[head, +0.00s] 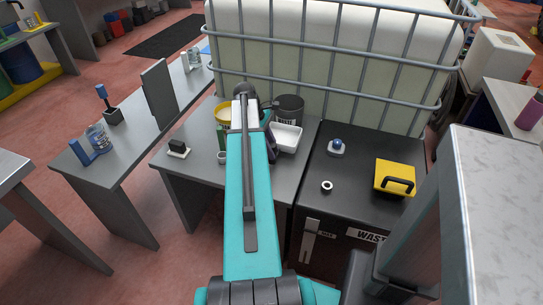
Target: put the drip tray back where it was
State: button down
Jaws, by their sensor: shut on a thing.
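The drip tray, a small white open tray (287,139), is at the right side of my arm's far end, over the grey table. My gripper (270,128) is a dark shape at the tray's left edge, partly hidden by my teal arm. It is shut on the tray. I cannot tell whether the tray touches the tabletop.
A dark pot (290,108) stands just behind the tray, and a yellow round container (222,113) is left of my arm. A large caged white tank (330,65) blocks the back. A black waste cabinet (350,190) to the right carries a yellow box (395,178).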

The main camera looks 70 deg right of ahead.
dwell(0.3)
jog(key=shift+f, duration=1.85)
jog(key=c, duration=1.4)
grip_release()
jog(key=shift+c, duration=0.2)
jog(key=v, duration=1.2)
